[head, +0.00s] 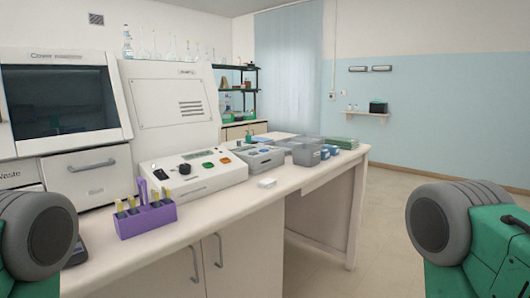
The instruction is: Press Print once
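A white machine with a sloped control panel (195,172) stands on the bench at the middle left. Neither gripper shows; only grey and green parts of my arms appear at the lower left and right edges.
A purple rack (146,218) with several yellow-tipped items stands at the bench's front edge. Grey bins (308,153) and blue items (331,150) stand farther right. A white cabinet (175,103) rises behind. The floor at right is clear.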

